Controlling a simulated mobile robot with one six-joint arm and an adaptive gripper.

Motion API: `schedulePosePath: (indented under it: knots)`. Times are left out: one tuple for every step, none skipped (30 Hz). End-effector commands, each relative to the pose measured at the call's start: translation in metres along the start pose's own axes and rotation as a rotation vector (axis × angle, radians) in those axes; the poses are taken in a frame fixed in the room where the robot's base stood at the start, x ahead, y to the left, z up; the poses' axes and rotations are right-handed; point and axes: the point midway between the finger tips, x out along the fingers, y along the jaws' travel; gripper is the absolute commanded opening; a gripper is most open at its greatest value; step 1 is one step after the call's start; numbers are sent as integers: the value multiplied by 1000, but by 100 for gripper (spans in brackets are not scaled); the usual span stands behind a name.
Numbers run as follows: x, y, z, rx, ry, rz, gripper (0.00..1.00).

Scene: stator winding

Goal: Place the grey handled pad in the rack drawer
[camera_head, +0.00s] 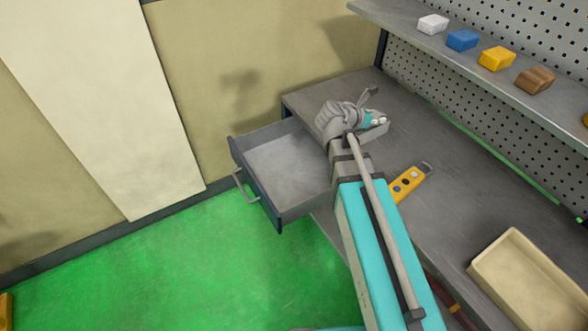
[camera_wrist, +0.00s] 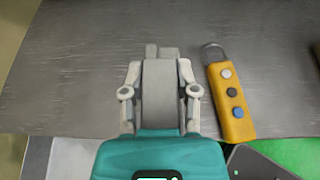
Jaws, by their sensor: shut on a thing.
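My gripper (camera_head: 377,120) is shut on the grey handled pad and holds it over the grey bench top, right of the drawer in the head view. In the wrist view the pad (camera_wrist: 158,95) is a grey block between the two fingers (camera_wrist: 158,78), with a narrower end pointing away. In the head view only part of the pad (camera_head: 383,130) shows, and my gripper and arm hide the rest. The rack drawer (camera_head: 241,155) is pulled out at the bench's left end. Its visible inside is empty, and my arm covers its right edge.
A yellow handheld box with buttons (camera_head: 407,183) lies on the bench, also right of my gripper in the wrist view (camera_wrist: 230,100). A beige tray (camera_head: 480,268) sits at the bench's right. Coloured blocks (camera_head: 462,41) stand on the shelf above. Green floor is clear before the drawer.

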Motion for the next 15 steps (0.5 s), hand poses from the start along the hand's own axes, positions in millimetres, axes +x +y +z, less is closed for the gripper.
schedulePosePath:
  knots:
    - [-1, 0, 0, -1, -1, 1, 0]
    - [-1, 1, 0, -1, -1, 2, 0]
    - [-1, 1, 0, -1, -1, 2, 0]
    - [-1, 1, 0, -1, -1, 2, 0]
    - [-1, 1, 0, -2, -1, 3, 0]
    - [-1, 1, 0, -2, -1, 3, 0]
    - [-2, 1, -1, -2, -1, 4, 0]
    - [-2, 2, -2, -2, -1, 4, 0]
    - [-2, 2, -3, -3, -1, 6, 0]
    - [-2, 3, -4, -3, -1, 7, 0]
    - [-3, 3, -5, -4, -1, 9, 0]
    - [-4, 4, -8, -5, -1, 12, 0]
    - [-4, 5, -10, -7, -1, 15, 0]
    - [-5, 6, -12, -8, -1, 19, 0]
    - [-7, 8, -16, -10, -1, 24, 0]
